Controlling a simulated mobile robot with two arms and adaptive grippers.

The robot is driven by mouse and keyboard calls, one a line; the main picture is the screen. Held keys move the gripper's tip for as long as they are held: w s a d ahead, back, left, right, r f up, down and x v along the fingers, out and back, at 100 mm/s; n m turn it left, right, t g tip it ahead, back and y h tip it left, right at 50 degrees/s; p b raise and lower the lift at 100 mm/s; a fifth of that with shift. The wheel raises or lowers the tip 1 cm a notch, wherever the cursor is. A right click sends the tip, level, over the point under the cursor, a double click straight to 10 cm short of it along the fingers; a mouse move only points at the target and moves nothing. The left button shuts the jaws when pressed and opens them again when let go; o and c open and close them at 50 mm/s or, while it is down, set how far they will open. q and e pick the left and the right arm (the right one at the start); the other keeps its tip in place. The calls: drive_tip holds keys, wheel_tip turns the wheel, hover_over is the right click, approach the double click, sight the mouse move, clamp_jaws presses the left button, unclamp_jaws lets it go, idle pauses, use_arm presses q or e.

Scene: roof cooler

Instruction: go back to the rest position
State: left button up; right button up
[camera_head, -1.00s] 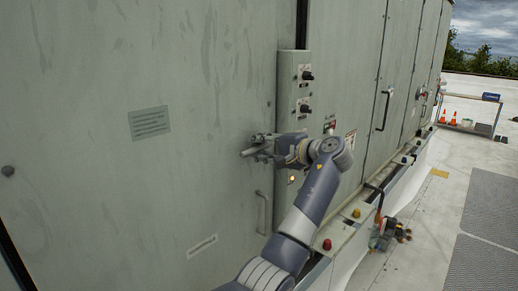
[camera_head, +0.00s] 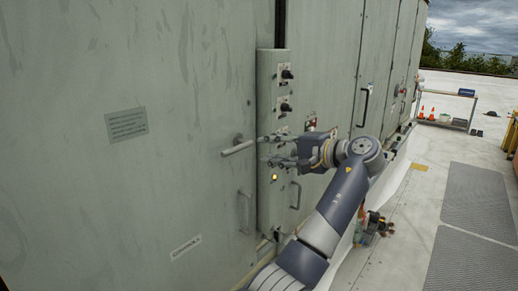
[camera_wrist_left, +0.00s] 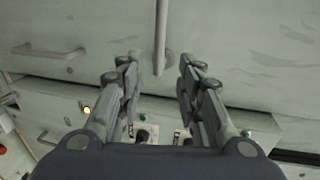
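My left gripper (camera_head: 266,149) is in front of the grey-green cabinet wall (camera_head: 200,90), its fingers pointing left. In the left wrist view the two fingers (camera_wrist_left: 158,65) are spread apart with nothing between the pads. A grey lever handle (camera_head: 237,148) on the cabinet door lies just beyond the fingertips, apart from them. It also shows in the left wrist view (camera_wrist_left: 161,35), ahead of the gap between the fingers. My left arm reaches up from the bottom of the head view. My right gripper is not in view.
A control box (camera_head: 270,90) with knobs and a lit yellow lamp (camera_head: 274,178) stands beside and behind the gripper. A fixed pull handle (camera_head: 243,212) is below the lever. Pipework (camera_head: 372,228) sits low at right. The roof walkway (camera_head: 420,210) is open at right.

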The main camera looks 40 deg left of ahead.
use_arm(q)
drive_tip(key=shift+d+r, duration=0.1)
drive_tip(key=shift+d, duration=0.35)
